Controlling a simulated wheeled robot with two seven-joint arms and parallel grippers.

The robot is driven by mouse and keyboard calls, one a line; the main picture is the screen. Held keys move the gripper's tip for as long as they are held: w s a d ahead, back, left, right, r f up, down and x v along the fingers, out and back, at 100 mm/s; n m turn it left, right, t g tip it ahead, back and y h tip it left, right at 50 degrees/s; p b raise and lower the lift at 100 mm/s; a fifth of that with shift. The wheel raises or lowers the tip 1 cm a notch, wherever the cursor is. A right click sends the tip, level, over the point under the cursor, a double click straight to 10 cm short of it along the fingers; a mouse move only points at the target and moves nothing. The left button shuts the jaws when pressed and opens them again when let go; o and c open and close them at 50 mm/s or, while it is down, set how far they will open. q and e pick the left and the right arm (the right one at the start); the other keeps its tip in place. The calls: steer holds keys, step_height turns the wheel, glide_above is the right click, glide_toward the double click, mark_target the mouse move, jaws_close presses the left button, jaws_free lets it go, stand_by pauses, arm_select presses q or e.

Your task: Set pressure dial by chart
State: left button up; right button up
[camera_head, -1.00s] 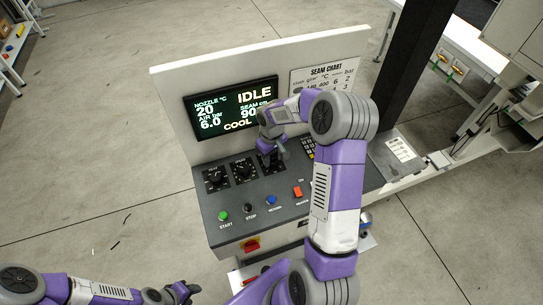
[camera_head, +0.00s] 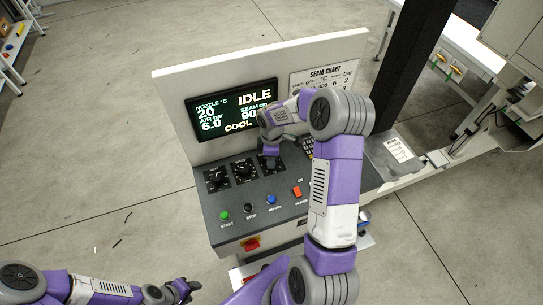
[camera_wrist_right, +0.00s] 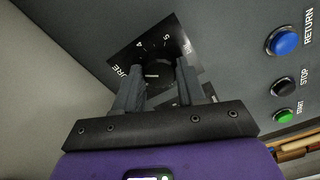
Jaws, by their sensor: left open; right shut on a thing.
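The pressure dial (camera_wrist_right: 155,72) is a black round knob on a black scale plate in the right wrist view; I can read 4 and 5 on it. My right gripper (camera_wrist_right: 159,76) is shut on this knob, one finger on each side. In the head view my right gripper (camera_head: 271,160) covers the rightmost dial of the row. The seam chart (camera_head: 325,78) is on the upright panel, partly hidden by my right arm. The display (camera_head: 232,108) reads IDLE, nozzle 20, air 6.0 bar. My left gripper (camera_head: 183,290) is open and empty, low in front of the console.
Two more dials, the left (camera_head: 216,178) and the middle (camera_head: 244,170), sit beside the gripped one. A green start button (camera_head: 224,215), a black stop button (camera_head: 248,207), a blue return button (camera_head: 271,199) and an orange switch (camera_head: 297,192) lie in front.

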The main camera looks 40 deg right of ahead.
steer(key=shift+n, duration=0.5)
steer(key=o, duration=1.1)
steer(key=shift+c, duration=0.2)
step_height(320, 180, up, 8)
steer(key=shift+f, duration=0.2)
